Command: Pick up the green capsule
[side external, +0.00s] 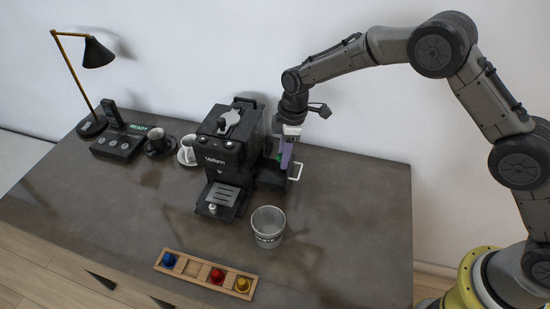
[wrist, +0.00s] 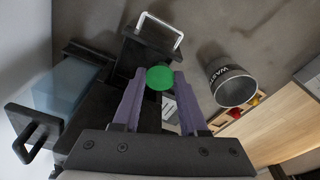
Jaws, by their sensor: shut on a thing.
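The green capsule (wrist: 160,78) sits between the tips of my gripper's purple fingers in the wrist view. My gripper (side external: 284,160) points down beside the right side of the black coffee machine (side external: 228,148) in the side view, and is shut on the capsule. Only a small green patch (side external: 279,156) shows by the fingers there. The capsule appears held above a black part of the machine with a white handle (side external: 296,171); I cannot tell whether it touches it.
A wooden capsule rack (side external: 206,274) at the front holds blue, red and yellow capsules, with one empty slot. A grey waste cup (side external: 268,227) stands behind it. Cups (side external: 188,150), a control box (side external: 118,143) and a lamp (side external: 92,125) stand left. The counter's right side is clear.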

